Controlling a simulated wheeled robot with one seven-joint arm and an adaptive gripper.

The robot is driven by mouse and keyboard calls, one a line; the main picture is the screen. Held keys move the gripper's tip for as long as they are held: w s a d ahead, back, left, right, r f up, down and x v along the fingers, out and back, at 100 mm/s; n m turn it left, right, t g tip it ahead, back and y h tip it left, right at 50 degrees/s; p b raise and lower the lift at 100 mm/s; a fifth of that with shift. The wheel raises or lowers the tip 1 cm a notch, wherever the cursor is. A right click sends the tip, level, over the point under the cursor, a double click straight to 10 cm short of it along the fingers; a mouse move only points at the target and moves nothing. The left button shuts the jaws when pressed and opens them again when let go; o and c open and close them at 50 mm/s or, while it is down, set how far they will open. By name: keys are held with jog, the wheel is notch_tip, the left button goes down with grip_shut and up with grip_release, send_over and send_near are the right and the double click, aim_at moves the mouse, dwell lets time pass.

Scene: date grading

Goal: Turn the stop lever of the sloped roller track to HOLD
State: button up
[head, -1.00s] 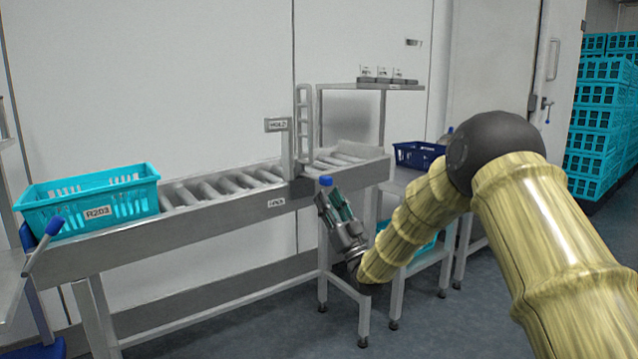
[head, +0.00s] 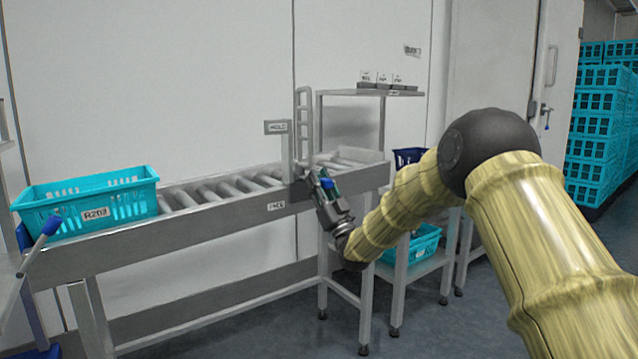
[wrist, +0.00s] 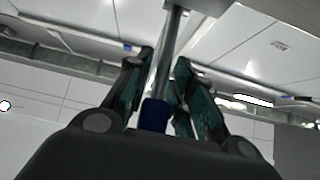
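The sloped roller track (head: 180,230) runs across the head view from left to centre. Near its right end an upright post (head: 286,150) carries a HOLD sign (head: 277,127). The stop lever's blue knob (head: 327,183) shows at the track's front side, below and right of that sign. My gripper (head: 322,180) is at the lever, its fingers on either side of it. In the wrist view the lever's grey rod (wrist: 170,45) and blue knob (wrist: 155,114) lie between the open fingers (wrist: 165,58), with narrow gaps visible. The lever's pivot is largely hidden.
A turquoise crate (head: 128,205) labelled R203 sits on the track's left end. A second label (head: 276,206) on the track's front is too blurred to read. A shelf (head: 372,92) stands behind, and a stand with a turquoise crate (head: 425,245) is to the right.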

grip_shut()
jog(key=shift+r, duration=0.1)
